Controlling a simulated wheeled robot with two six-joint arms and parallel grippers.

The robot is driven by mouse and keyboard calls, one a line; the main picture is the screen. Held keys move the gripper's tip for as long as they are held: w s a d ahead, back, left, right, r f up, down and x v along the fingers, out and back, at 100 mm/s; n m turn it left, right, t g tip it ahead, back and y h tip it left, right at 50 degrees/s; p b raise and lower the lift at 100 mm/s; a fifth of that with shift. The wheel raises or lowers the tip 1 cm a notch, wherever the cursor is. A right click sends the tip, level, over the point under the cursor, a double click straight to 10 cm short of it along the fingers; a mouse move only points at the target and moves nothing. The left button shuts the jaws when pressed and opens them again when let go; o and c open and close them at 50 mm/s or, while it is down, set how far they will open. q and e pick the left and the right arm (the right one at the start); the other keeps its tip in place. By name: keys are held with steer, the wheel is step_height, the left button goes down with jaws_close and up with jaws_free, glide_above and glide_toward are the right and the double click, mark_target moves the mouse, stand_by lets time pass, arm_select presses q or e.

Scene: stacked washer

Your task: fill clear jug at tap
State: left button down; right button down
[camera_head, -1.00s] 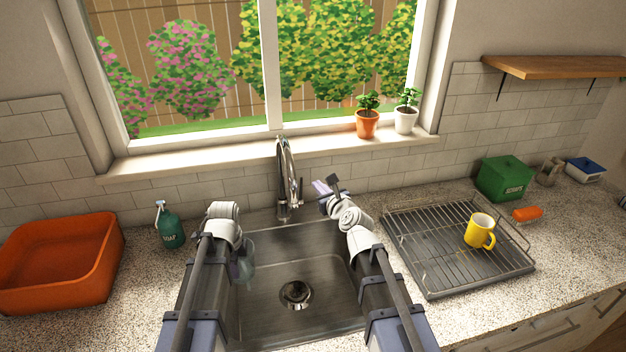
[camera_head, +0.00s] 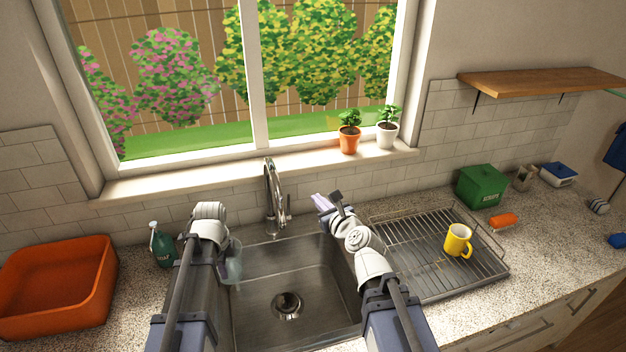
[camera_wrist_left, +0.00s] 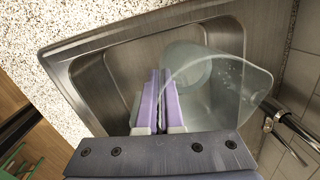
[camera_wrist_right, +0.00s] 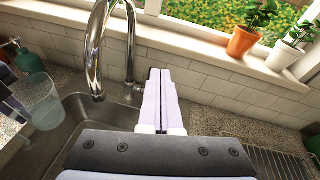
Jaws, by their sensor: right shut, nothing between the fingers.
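The clear jug (camera_head: 234,262) is over the left side of the steel sink (camera_head: 310,262), partly hidden by my left arm. In the left wrist view the jug (camera_wrist_left: 222,85) lies against the fingers of my left gripper (camera_wrist_left: 157,85), which are shut on it; the gripped part is hidden. The jug also shows in the right wrist view (camera_wrist_right: 38,100). The chrome tap (camera_head: 270,195) stands behind the sink, with its lever on the right side; no water shows. My right gripper (camera_head: 321,201) is shut and empty, right of the tap and apart from it (camera_wrist_right: 158,80).
A wire drying rack (camera_head: 415,270) with a yellow mug (camera_head: 458,240) is right of the sink. A soap bottle (camera_head: 161,245) and orange tub (camera_head: 58,285) are on the left. Two potted plants (camera_head: 349,138) stand on the sill.

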arm_select(q)
steer(key=shift+f+b, duration=0.95)
arm_select(e)
steer(key=s+a+f+n+g, duration=0.45)
steer(key=f+n, duration=0.25)
steer(key=n, duration=0.3)
steer(key=s+a+f+n+g, duration=0.35)
steer(key=s+f+n, duration=0.3)
steer(key=n, duration=0.25)
arm_select(q)
steer(key=shift+f+b, duration=0.3)
steer(key=shift+f, duration=0.05)
arm_select(e)
steer(key=s+d+f+n+g+h, duration=0.2)
steer(key=s+n, duration=0.2)
steer(key=s+d+f+n+g+h, duration=0.1)
steer(key=s+f+n+g+h, duration=0.1)
steer(key=n, duration=0.3)
steer(key=s+d+f+n+g+h, duration=0.1)
steer(key=s+d+f+n+g, duration=0.1)
steer(key=s+n, duration=0.3)
steer(key=shift+s+d+f+h+b, duration=0.3)
steer(key=shift+d+f+h+b, duration=0.1)
steer(key=shift+f, duration=0.1)
steer(key=shift+s+d+n+g+h, duration=0.4)
steer(key=shift+s+n, duration=0.15)
steer(key=shift+n, duration=0.25)
arm_select(q)
steer(key=shift+f, duration=0.4)
